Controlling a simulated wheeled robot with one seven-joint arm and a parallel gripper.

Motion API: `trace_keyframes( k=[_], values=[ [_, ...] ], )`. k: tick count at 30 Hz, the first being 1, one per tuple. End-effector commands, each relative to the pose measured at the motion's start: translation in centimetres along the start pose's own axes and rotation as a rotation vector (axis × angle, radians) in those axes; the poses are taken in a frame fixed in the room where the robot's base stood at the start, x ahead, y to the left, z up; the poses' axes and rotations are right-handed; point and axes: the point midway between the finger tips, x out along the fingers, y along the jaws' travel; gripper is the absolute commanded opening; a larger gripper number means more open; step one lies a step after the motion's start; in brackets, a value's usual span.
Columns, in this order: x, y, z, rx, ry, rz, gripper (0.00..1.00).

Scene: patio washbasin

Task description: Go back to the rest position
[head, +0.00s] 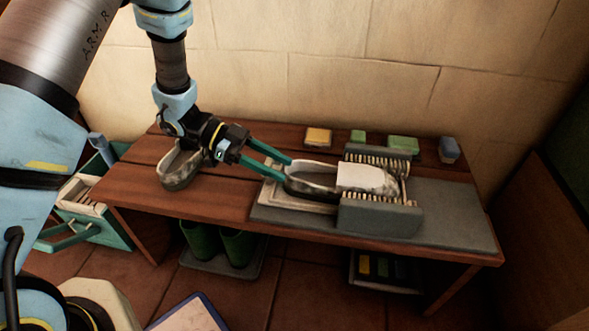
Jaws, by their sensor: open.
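My gripper (274,163) is open, with its two teal fingers pointing right over the bench. Its fingertips are at the left end of a grey shoe (312,184); I cannot tell whether they touch it. This shoe lies between two grey brush blocks with bristles, and a white piece (362,177) covers its right part. A second grey shoe (178,172) sits on the left of the bench, partly hidden behind my gripper's body.
The brush blocks (380,217) stand on a grey mat (450,215) on the wooden bench (215,200). Several small sponges or blocks, one yellow (318,137), line the back. Green boots (237,245) stand below. A teal crate (110,225) is at left. The wall is close behind.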

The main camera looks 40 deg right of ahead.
Motion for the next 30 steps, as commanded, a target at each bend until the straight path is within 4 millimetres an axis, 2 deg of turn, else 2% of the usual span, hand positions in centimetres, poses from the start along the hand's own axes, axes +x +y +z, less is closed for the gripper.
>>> trace_keyframes(
  k=[3,10,14,17,20,21,23,24,26,27,29,30],
  values=[
    [-0.8,0.0,0.0,0.0,0.0,-0.001,0.46],
    [-1.1,-0.2,0.0,0.001,-0.005,-0.01,0.46],
    [-3.1,-2.5,0.5,-0.005,-0.068,-0.146,0.46],
    [-7.1,-5.6,1.4,-0.038,-0.174,-0.361,0.46],
    [-13.2,-8.1,2.6,-0.122,-0.304,-0.615,0.46],
    [-16.0,-8.6,3.1,-0.168,-0.354,-0.714,0.46],
    [-20.2,-8.7,3.9,-0.251,-0.428,-0.858,0.46],
    [-23.1,-8.2,4.4,-0.316,-0.474,-0.95,0.46],
    [-27.2,-6.9,5.1,-0.425,-0.538,-1.078,0.46],
    [-29.8,-5.5,5.5,-0.507,-0.577,-1.159,0.46],
    [-33.3,-2.9,6.0,-0.644,-0.625,-1.272,0.46],
    [-35.2,-0.8,6.3,-0.744,-0.652,-1.34,0.46]
  ],
)
